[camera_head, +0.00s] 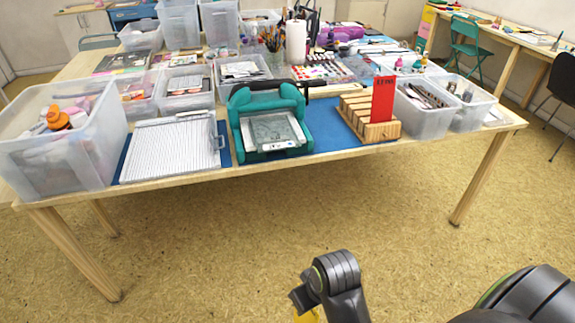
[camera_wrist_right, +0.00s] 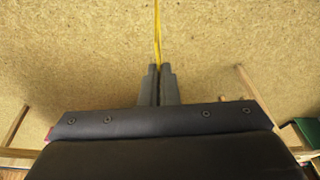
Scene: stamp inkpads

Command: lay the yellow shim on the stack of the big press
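The big press (camera_head: 238,112) is teal and stands at the front middle of the table. A stack of pale, partly clear plates (camera_head: 272,130) lies on its bed. My right gripper (camera_wrist_right: 160,70) is shut on the yellow shim (camera_wrist_right: 157,30), which shows edge-on as a thin yellow strip beyond the fingertips. In the head view the right arm hangs in front of the table, low in the picture, and a bit of the yellow shim (camera_head: 308,317) shows at the bottom edge. The shim is well away from the press. My left gripper is not in view.
A wooden slotted rack (camera_head: 378,131) with a red upright plate (camera_head: 383,99) stands right of the press. A white ruled trimmer board (camera_head: 170,150) lies left of it. Clear bins (camera_head: 60,150) stand at both sides. The floor before the table is clear.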

